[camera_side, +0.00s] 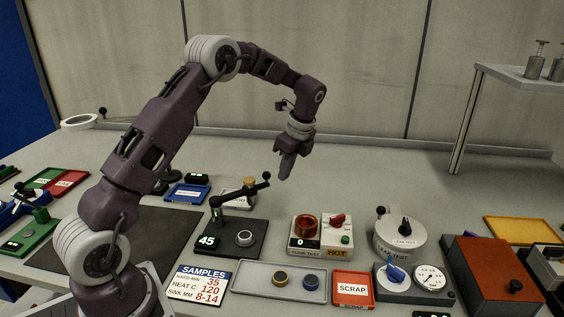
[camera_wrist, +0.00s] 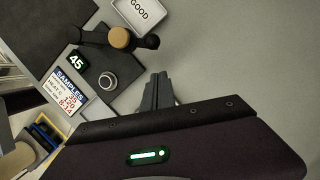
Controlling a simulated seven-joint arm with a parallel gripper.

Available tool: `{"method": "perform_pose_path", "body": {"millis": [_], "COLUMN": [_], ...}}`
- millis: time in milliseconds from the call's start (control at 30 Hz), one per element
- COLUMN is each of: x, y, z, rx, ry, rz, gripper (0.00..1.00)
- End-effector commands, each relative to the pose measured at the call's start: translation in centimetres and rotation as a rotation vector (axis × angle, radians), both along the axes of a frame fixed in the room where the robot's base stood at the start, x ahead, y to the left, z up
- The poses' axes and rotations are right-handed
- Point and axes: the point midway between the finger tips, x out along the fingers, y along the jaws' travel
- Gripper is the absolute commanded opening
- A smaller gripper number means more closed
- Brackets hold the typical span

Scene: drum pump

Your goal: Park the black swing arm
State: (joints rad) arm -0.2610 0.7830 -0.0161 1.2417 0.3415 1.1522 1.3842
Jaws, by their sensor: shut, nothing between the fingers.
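The black swing arm (camera_side: 237,192) stands on a post at the back left of a black base (camera_side: 222,247) marked 45. It reaches back and right, ending in a black ball knob (camera_side: 266,175). In the wrist view the arm (camera_wrist: 93,38) points away from the round metal seat (camera_wrist: 108,80), which is uncovered. A tan round piece (camera_wrist: 120,38) shows along the arm; whether it is fixed to it I cannot tell. My gripper (camera_side: 284,176) is shut and empty, pointing down, above and right of the knob. Its fingers (camera_wrist: 159,78) also show in the wrist view.
A GOOD tray (camera_wrist: 140,14) lies behind the arm. A grey tray (camera_side: 262,289) with two round pieces, a SCRAP tray (camera_side: 352,289) and a SAMPLES card (camera_side: 200,286) lie in front.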

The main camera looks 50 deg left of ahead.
Motion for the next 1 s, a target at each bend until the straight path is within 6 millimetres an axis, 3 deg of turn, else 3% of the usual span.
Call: {"method": "perform_pose_path", "body": {"millis": [200,400,600,1000], "x": [0.5,0.8,0.8,0.7], "y": [-1.7,-2.7,-3.1,-3.2], "z": [5.3,8.6,9.6,9.7], "rx": [-0.001,-0.002,-0.003,-0.005], "ry": [-0.008,-0.005,-0.003,-0.005], "rz": [-0.001,-0.001,-0.002,0.0], "gripper": [0.0,0.0,0.0,0.0]}}
